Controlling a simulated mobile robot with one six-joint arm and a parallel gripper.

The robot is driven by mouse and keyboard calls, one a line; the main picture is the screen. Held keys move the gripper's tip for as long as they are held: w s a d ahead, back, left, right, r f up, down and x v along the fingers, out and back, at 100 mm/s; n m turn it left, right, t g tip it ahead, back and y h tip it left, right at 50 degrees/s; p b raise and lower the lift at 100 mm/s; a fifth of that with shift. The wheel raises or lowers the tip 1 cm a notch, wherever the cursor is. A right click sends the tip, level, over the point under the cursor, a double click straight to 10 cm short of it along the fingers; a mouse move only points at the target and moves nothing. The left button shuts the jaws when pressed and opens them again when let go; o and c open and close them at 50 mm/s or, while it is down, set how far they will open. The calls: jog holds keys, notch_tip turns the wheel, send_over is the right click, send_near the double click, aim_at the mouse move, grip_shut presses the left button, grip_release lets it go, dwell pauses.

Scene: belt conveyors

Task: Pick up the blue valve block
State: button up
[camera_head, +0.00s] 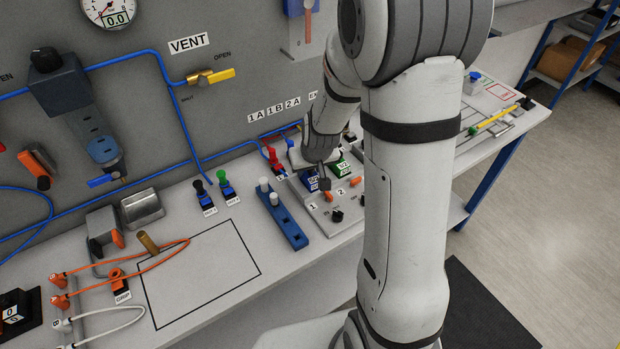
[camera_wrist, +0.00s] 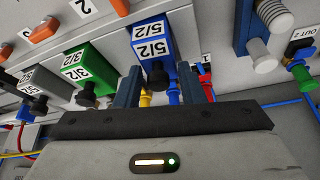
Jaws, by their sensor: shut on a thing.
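The blue valve block (camera_wrist: 178,37), marked 5/2 in white labels, fills the upper middle of the wrist view, with a black knob on its near end. My gripper (camera_wrist: 160,78) has its dark fingers on either side of the block, shut on it. In the head view my gripper (camera_head: 320,178) is over the valve panel, and a little of the blue block (camera_head: 312,185) shows below it. Whether the block is clear of the panel cannot be told.
A green valve block (camera_wrist: 90,65) and a grey valve block (camera_wrist: 42,85) stand close by in the wrist view. Blue hoses run along the wall. A blue rail with white pegs (camera_head: 287,222) lies left of the panel (camera_head: 338,209). The outlined bench area (camera_head: 205,265) is mostly clear.

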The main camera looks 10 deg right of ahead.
jog(key=shift+c, duration=0.9)
notch_tip(320, 180, up, 10)
jog(key=shift+r, duration=0.1)
grip_shut()
jog(key=shift+r+p, duration=0.9)
jog(key=shift+r, duration=1.05)
